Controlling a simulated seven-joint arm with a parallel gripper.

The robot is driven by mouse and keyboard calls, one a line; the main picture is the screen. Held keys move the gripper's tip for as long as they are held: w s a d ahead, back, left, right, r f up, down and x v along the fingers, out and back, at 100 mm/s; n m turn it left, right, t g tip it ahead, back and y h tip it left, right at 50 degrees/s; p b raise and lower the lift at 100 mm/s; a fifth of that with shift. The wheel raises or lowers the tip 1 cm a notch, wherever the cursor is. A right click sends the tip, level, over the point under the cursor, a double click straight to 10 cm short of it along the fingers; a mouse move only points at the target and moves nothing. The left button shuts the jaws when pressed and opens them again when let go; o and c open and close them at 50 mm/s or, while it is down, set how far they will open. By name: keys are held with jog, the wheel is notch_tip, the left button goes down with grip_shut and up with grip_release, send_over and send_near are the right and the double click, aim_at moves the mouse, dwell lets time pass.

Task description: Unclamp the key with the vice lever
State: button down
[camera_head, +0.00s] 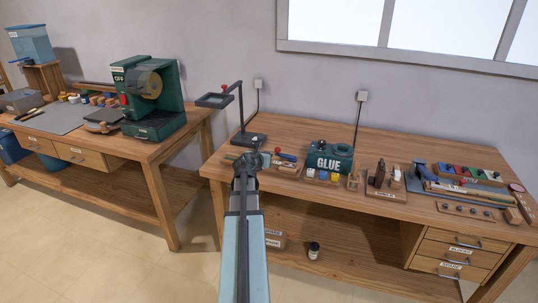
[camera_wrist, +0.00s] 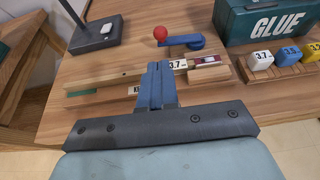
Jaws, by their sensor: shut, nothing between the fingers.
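The vice lever shows in the wrist view as a blue arm (camera_wrist: 186,41) with a red ball knob (camera_wrist: 160,33) at its left end. In the head view its red knob (camera_head: 277,151) lies just right of my gripper. A long wooden key (camera_wrist: 112,76) lies left to right in the wrist view, toward a wooden block (camera_wrist: 214,75) below the lever. A "3.7" label shows beside my fingers. My gripper (camera_wrist: 158,68) is shut and empty, its blue fingers covering part of the key. The fingertips appear just below the knob in the picture; contact cannot be told.
A green GLUE box (camera_head: 331,157) stands right of the vice, with white, blue and yellow blocks in front. A black lamp stand (camera_head: 248,139) stands behind my gripper. More tools lie farther right on the bench (camera_head: 330,205).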

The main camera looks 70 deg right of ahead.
aim_at(276, 149)
jog(key=x, duration=1.3)
jog(key=shift+w+d+g, duration=0.1)
jog(key=shift+d+g, duration=0.05)
jog(key=shift+g, duration=0.15)
jog(key=shift+w+d+m+g+y, duration=0.2)
jog(key=shift+d+m+g, duration=0.5)
jog(key=shift+m+g, duration=0.2)
jog(key=shift+w+d+m+g+y, duration=0.25)
jog(key=shift+d+m+g, duration=0.45)
jog(key=shift+m+g, duration=0.2)
jog(key=d+m+g+y, duration=0.1)
jog(key=d+m+g, duration=0.1)
jog(key=shift+m+g, duration=0.3)
jog(key=shift+g, duration=0.1)
jog(key=shift+s+d+m+g+y, duration=0.2)
jog(key=shift+d+m+g+y, duration=0.55)
jog(key=shift+m+g, duration=0.25)
jog(key=d+m+g+y, duration=0.1)
jog(key=s+d+m+g+y, duration=0.1)
jog(key=m+y, duration=0.1)
jog(key=shift+s+d+m+g, duration=0.15)
jog(key=shift+s+m+g, duration=0.05)
jog(key=shift+m+g, duration=0.1)
jog(key=shift+s+y, duration=0.25)
jog(key=shift+y, duration=0.15)
jog(key=shift+s+d, duration=0.9)
jog(key=shift+s, duration=0.1)
jog(key=shift+s+d, duration=0.15)
jog(key=shift+s, duration=0.1)
